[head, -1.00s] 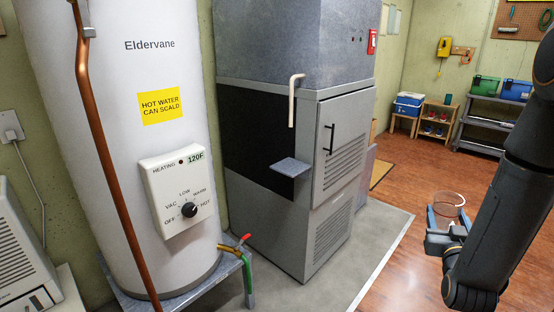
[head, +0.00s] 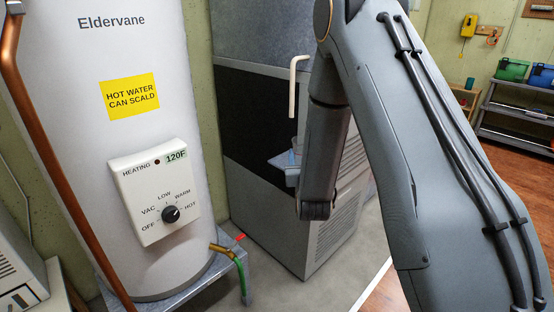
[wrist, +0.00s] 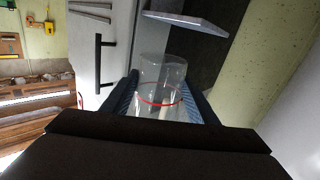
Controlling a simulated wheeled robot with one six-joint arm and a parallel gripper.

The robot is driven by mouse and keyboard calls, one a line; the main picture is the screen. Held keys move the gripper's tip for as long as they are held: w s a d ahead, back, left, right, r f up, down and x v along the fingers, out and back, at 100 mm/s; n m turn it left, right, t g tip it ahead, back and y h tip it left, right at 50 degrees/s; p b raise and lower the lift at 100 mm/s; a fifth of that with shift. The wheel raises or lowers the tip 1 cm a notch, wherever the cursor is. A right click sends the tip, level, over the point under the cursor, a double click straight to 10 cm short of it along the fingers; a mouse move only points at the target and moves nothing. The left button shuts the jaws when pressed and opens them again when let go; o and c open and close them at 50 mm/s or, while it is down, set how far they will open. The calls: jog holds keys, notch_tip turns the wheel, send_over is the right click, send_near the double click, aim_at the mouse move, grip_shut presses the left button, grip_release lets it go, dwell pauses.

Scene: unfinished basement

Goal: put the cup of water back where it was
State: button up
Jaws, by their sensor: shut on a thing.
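The clear cup (wrist: 164,72) with a red ring around it is between the two blue-padded fingers of my gripper (wrist: 160,98) in the wrist view. The gripper is shut on it. In the wrist view the small grey shelf (wrist: 187,20) on the furnace front lies beyond the cup, apart from it in the picture. In the head view my gripper (head: 292,174) is at the small shelf (head: 279,160), partly overlapping it. My forearm hides most of the gripper there, and I cannot make out the cup. The water level is not clear.
A white pipe (head: 293,85) hangs down above the shelf. The grey furnace (head: 262,205) stands behind my arm. The white water heater (head: 110,60), with its dial box (head: 155,190) and green hose (head: 242,278), is at left. Wood floor is open at right.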

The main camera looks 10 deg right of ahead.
jog(key=shift+w+a+r+m+g+h+p, duration=0.9)
jog(key=shift+w+r+m+h, duration=2)
jog(key=shift+w, duration=2.6)
jog(key=shift+g+h, duration=0.3)
jog(key=shift+a+f+p, duration=0.15)
jog(key=shift+f+p, duration=0.3)
jog(key=shift+f, duration=4.75)
jog(key=shift+f, duration=0.15)
jog(key=o, duration=1.2)
